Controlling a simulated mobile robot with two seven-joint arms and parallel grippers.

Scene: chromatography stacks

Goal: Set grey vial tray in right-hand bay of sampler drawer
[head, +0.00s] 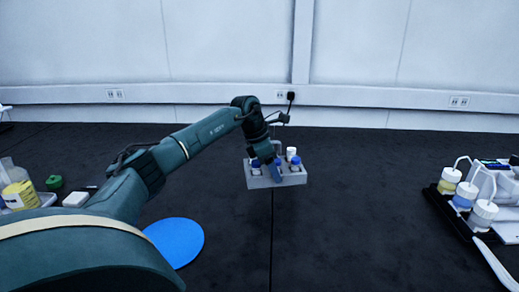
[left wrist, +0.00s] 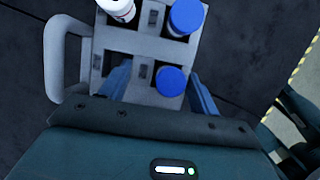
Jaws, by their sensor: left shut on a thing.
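The grey vial tray (head: 292,180) is in the middle of the head view, with blue-capped vials (head: 295,162) and a white-capped vial (head: 291,152) standing in it. My left gripper (head: 275,173) comes down onto the tray and is shut on it. In the left wrist view, its two blue fingers (left wrist: 160,92) reach either side of part of the grey tray (left wrist: 128,42), near a blue cap (left wrist: 171,80). A side handle shows there at the left. I cannot tell whether the tray touches the dark surface. No sampler drawer is clearly visible. My right gripper is out of view.
A blue disc (head: 177,241) lies at the lower left, partly behind my arm. A yellow-labelled bottle (head: 20,194), a green-capped item (head: 54,182) and a white block (head: 76,199) stand at the left. Capped bottles (head: 465,195) with tubes stand at the right. The dark surface between is clear.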

